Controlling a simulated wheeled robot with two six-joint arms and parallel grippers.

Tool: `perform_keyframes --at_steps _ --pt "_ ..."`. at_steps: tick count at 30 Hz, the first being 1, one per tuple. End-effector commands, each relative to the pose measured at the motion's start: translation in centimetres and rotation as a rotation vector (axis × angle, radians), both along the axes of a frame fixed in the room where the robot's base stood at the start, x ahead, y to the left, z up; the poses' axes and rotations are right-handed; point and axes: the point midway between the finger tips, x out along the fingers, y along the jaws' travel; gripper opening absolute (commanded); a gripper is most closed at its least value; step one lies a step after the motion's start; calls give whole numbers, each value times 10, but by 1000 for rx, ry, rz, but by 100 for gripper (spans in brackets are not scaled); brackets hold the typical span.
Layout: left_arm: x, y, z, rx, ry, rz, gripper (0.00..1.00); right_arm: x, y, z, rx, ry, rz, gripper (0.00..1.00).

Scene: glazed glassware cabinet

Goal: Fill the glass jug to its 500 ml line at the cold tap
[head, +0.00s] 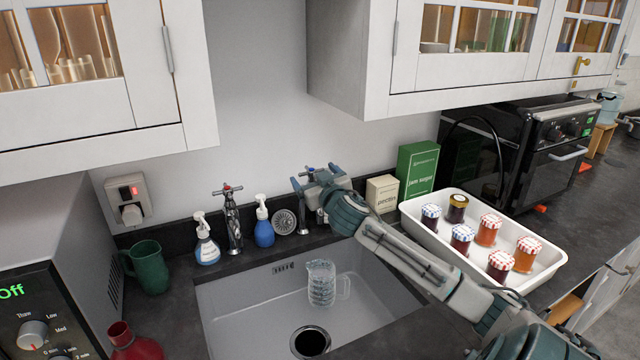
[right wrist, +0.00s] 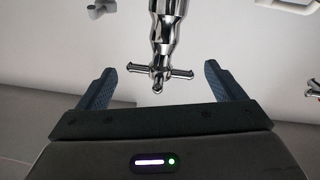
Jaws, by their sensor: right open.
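The clear glass jug (head: 321,283) stands in the white sink (head: 255,310), behind the drain, with its handle to the right. Its marks are too small to read, and I cannot tell whether it holds water. My right gripper (head: 306,182) is open at the tap behind the sink's right part, which it largely hides. In the right wrist view the chrome cross handle of this tap (right wrist: 157,72) sits between the open fingers of the gripper (right wrist: 160,85), with gaps on both sides. Another chrome tap with a red mark (head: 233,222) stands to the left. My left gripper is out of view.
A green mug (head: 147,266) and red flask (head: 134,345) are at left. A white tray (head: 545,274) of jam jars lies right, beside my right arm. Cabinets (head: 400,98) hang above.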

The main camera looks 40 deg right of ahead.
Motion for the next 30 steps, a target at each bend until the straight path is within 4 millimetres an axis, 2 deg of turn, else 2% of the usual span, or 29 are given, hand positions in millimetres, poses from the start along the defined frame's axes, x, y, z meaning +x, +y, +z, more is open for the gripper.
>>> perform_keyframes --at_steps 11,18,30 --pt "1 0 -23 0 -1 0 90 -47 19 -4 -7 4 4 89" --pt "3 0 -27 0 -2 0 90 -72 29 -3 -6 5 3 89" --pt "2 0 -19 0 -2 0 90 -96 38 -1 -3 3 1 89"
